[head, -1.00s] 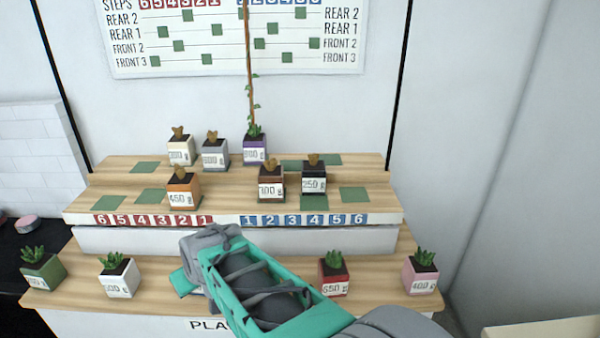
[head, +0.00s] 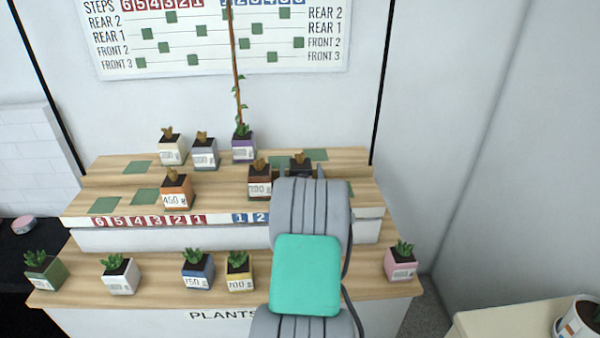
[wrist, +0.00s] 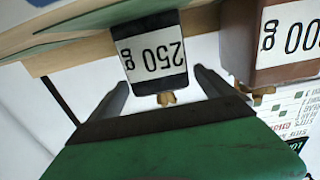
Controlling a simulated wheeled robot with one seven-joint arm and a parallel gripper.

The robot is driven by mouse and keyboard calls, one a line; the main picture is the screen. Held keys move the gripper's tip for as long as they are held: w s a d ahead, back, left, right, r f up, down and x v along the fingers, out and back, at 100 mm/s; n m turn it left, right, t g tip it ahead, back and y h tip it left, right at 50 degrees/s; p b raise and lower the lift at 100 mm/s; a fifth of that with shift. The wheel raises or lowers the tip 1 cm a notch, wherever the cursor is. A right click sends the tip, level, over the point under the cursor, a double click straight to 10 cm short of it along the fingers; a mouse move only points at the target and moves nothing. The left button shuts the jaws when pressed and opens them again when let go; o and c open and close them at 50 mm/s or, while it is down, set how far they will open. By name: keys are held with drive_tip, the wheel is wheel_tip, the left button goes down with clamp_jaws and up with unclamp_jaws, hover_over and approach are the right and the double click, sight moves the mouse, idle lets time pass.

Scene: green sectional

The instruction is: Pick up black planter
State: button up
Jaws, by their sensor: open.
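The black planter (head: 301,160) with a small brown plant stands on the upper stepped shelf at the right, mostly hidden behind my arm in the head view. In the wrist view the black planter (wrist: 152,55) appears upside down with its "250 g" label facing me. My gripper (wrist: 162,78) is open and empty, one finger on each side of the planter's image. I cannot tell whether the fingertips reach past its front. In the head view my gripper is mostly hidden by my wrist.
A brown planter (head: 260,178) stands close on the left of the black one; it also shows in the wrist view (wrist: 265,40). Orange (head: 176,188), grey (head: 204,154) and purple (head: 243,148) planters share the stepped stand. Several planters line the lower shelf.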

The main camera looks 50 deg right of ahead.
drive_tip(key=x, duration=0.3)
drive_tip(key=shift+a, duration=0.1)
drive_tip(key=shift+c, duration=0.2)
drive_tip(key=c, duration=1.6)
drive_tip(key=shift+r, duration=0.15)
drive_tip(key=shift+c, duration=1.3)
